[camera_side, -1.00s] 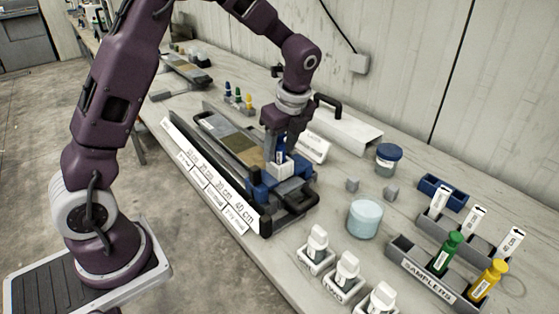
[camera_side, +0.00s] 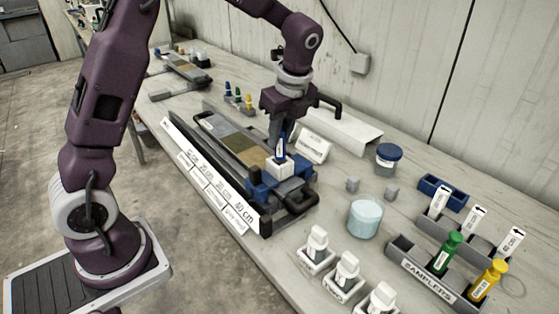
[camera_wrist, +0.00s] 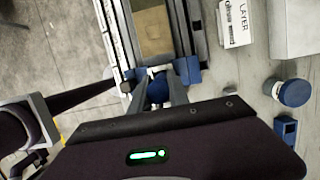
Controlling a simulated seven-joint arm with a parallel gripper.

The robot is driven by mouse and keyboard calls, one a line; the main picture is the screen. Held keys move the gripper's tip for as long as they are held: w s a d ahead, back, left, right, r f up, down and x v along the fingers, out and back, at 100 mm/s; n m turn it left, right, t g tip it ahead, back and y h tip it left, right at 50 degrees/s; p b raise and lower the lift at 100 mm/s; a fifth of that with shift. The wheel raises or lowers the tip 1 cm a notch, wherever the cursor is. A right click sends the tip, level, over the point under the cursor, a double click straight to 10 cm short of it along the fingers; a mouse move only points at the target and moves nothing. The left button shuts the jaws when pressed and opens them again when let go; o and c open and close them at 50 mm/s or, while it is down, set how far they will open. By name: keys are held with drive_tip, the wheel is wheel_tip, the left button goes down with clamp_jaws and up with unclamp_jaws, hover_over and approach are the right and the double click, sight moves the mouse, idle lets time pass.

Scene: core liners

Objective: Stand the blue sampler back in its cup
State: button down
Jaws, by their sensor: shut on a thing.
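My gripper (camera_side: 278,138) is shut on the blue sampler (camera_side: 282,149), upright with a white label, above the near end of the core tray. Its round blue cap (camera_wrist: 157,88) sits between the fingers in the wrist view. Its lower end is close to a white block (camera_side: 279,168) between blue clamps; I cannot tell whether they touch. The grey SAMPLERS rack (camera_side: 427,270) stands at the lower right. It holds the green sampler (camera_side: 446,254) and the yellow sampler (camera_side: 489,280) upright. Its leftmost cup (camera_side: 402,246) looks empty.
Several white-capped bottles (camera_side: 347,268) stand along the table's front edge. A LAYER sign (camera_side: 313,149) stands behind the tray.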

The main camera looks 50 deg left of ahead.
drive_tip(key=shift+r, duration=2.5)
drive_tip(key=w+d+f+m+t+h, duration=0.1)
drive_tip(key=w+d+m, duration=0.2)
drive_tip(key=d+m, duration=0.5)
drive_tip(key=w+d+f+m+t+h, duration=0.1)
drive_tip(key=w+d+m, duration=0.25)
drive_tip(key=d, duration=0.95)
drive_tip(key=w+d+f+m+t+h, duration=0.1)
drive_tip(key=w+d+m, duration=0.1)
drive_tip(key=d+m, duration=0.65)
wheel_tip(320, 180, down, 10)
drive_tip(key=d+n, duration=0.1)
drive_tip(key=n, duration=0.1)
drive_tip(key=shift+w+d+f, duration=0.15)
drive_tip(key=shift+w+d, duration=0.05)
drive_tip(key=shift+d, duration=0.05)
drive_tip(key=c, duration=1.2)
unclamp_jaws()
drive_tip(key=shift+o, duration=0.2)
